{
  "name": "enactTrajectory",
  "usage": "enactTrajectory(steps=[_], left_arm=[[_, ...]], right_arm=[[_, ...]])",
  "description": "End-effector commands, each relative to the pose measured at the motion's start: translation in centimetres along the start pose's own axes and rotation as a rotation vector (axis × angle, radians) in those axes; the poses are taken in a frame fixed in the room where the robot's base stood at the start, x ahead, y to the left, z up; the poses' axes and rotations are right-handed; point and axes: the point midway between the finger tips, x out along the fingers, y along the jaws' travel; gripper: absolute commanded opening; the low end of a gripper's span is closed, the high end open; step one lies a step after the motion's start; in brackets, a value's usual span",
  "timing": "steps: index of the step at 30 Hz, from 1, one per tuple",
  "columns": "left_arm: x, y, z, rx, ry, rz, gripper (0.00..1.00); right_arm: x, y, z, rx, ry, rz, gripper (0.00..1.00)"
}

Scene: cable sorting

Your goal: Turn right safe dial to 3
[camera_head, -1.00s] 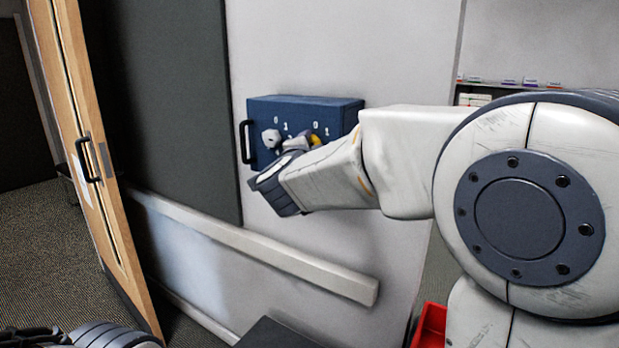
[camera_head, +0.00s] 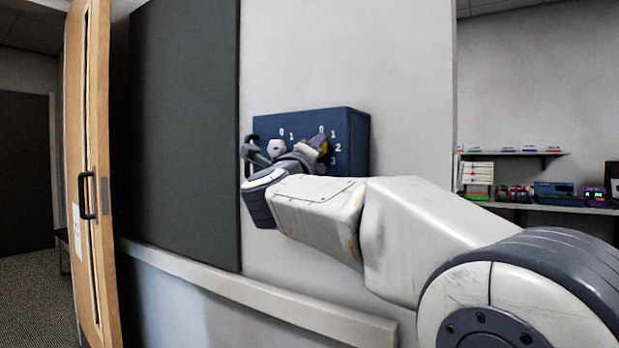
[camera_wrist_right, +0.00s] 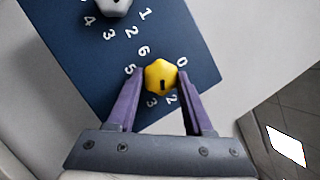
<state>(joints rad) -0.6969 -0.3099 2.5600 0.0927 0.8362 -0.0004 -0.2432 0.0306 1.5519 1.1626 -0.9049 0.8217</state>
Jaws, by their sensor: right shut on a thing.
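The blue safe (camera_head: 357,150) hangs on the wall and has two dials. The right dial is yellow (camera_head: 323,151) and mostly hidden by my gripper in the head view. In the wrist view the yellow dial (camera_wrist_right: 152,68) sits between the purple fingers of my right gripper (camera_wrist_right: 161,78), which is shut on it. Its dark mark points down, roughly between the 2 and the 3. Digits 0, 2, 3, 5 and 6 show around it. The white left dial (camera_head: 276,147) is free; its edge shows in the wrist view (camera_wrist_right: 105,5). My left gripper is out of view.
A dark panel (camera_head: 185,130) covers the wall left of the safe. A wooden door (camera_head: 90,270) with a black handle stands at far left. A pale rail (camera_head: 270,300) runs below. Shelves (camera_head: 510,153) with small items are at the right.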

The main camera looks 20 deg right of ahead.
Motion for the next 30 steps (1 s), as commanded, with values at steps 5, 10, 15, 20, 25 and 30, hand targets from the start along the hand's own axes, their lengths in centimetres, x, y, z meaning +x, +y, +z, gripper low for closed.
enactTrajectory(steps=[5, 10, 15, 20, 25, 30], left_arm=[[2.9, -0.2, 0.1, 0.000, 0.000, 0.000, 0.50], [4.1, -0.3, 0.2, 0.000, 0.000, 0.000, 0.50], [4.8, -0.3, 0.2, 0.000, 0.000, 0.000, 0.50], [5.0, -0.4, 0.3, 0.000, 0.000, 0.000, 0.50], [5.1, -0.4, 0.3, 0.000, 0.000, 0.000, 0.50], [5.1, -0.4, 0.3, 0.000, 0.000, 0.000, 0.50]], right_arm=[[-0.1, 0.8, -0.3, 0.123, 0.017, -0.052, 0.00], [-0.1, 0.7, -0.2, 0.210, 0.026, -0.089, 0.00], [0.0, 0.6, -0.1, 0.264, 0.032, -0.113, 0.00], [0.1, 0.5, 0.0, 0.290, 0.035, -0.124, 0.00], [0.1, 0.4, 0.0, 0.297, 0.036, -0.128, 0.00], [0.1, 0.4, 0.0, 0.297, 0.036, -0.127, 0.00]])
